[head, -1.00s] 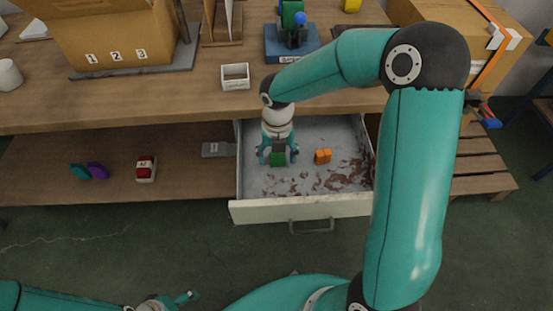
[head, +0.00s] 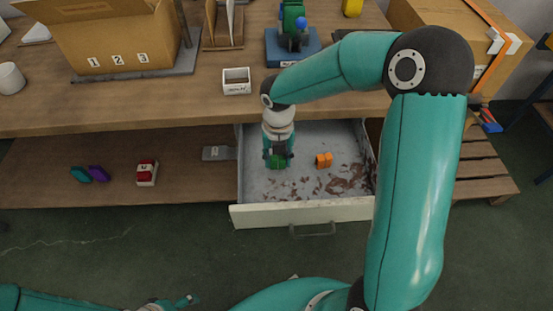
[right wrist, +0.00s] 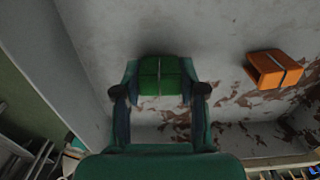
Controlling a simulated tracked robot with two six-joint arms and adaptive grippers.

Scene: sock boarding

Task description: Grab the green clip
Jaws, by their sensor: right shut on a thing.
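The green clip (head: 278,161) is in the open drawer (head: 300,212), near its left side. My right gripper (head: 278,155) reaches down into the drawer and is shut on the clip. In the right wrist view the green clip (right wrist: 160,76) sits between the two fingers (right wrist: 160,92), one on each side of it. I cannot tell whether the clip touches the drawer floor. My left gripper (head: 188,300) is at the bottom edge of the head view, low and far from the drawer; its fingers are too small to judge.
An orange clip (head: 324,160) lies in the drawer to the right of the green one; it also shows in the right wrist view (right wrist: 274,69). The drawer floor has brown worn patches. A small white box (head: 237,81) stands on the bench above.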

